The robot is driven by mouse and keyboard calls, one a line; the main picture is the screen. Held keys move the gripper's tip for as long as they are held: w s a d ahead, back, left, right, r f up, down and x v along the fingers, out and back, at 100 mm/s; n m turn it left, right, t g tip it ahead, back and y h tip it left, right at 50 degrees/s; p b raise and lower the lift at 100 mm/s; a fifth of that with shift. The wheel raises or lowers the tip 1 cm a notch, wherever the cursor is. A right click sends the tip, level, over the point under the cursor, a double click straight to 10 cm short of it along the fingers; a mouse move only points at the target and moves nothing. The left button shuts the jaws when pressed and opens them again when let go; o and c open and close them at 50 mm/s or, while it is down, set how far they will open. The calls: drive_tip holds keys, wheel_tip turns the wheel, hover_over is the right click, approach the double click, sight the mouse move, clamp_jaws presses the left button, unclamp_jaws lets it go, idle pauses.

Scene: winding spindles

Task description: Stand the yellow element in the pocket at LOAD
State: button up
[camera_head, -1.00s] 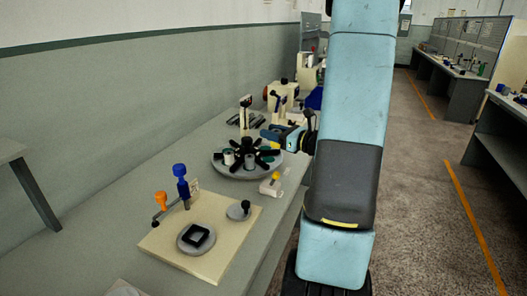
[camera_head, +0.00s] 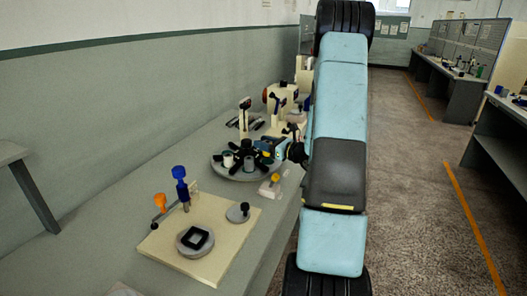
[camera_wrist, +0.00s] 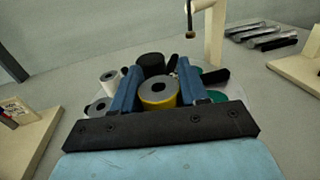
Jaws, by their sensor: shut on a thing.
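The yellow element (camera_wrist: 158,102), a short cylinder with a grey top and a dark centre hole, stands between the two blue fingers of my gripper (camera_wrist: 158,88) in the wrist view. My gripper is shut on it. In the head view my gripper (camera_head: 272,148) is over the right far side of the round grey turntable (camera_head: 240,176), and the element is hidden there. The turntable carries a black spoked hub and several cylinders, one white (camera_wrist: 110,79). Whether the element touches the turntable cannot be told. I cannot read a LOAD label.
A white block with a yellow knob (camera_head: 276,177) stands near the turntable's front right. A beige board (camera_head: 220,212) with a square black frame (camera_head: 195,238), a blue-topped post (camera_head: 181,185) and an orange-topped one lies nearer. A cream post (camera_wrist: 214,35) rises behind the turntable.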

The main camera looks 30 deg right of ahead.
drive_tip(key=shift+f, duration=1.55)
drive_tip(key=o, duration=1.1)
drive_tip(key=shift+f, duration=0.1)
